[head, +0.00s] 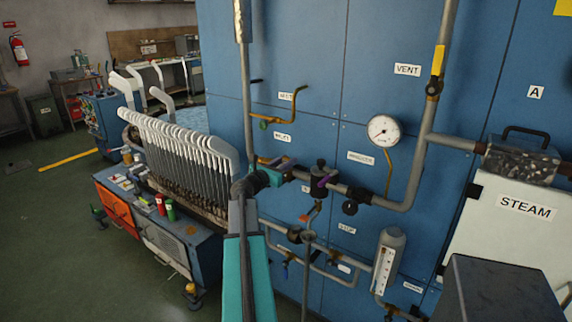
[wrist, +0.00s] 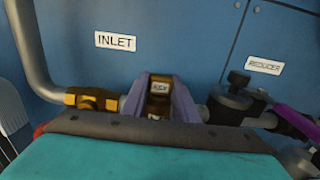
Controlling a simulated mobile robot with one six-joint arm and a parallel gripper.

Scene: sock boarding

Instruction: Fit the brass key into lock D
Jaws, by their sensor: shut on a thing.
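My gripper (wrist: 162,80) shows in the wrist view as two purple fingers rising from a dark edge and a teal body. It is shut on a small brass-coloured piece, which I take for the brass key (wrist: 158,100); it bears a pale tag too small to read. In the head view my gripper (head: 286,169) is in front of the blue panel, by the horizontal pipe, and the key cannot be made out. Whether it touches the pipe I cannot tell. I cannot identify lock D in either view.
A brass fitting (wrist: 92,98) lies left of the fingers, below the INLET label (wrist: 115,41). A dark reducer valve (wrist: 240,97) is close on the right. In the head view, a gauge (head: 384,130), pipes and a STEAM box (head: 505,235) crowd the right; a sock-form rack (head: 185,150) stands left.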

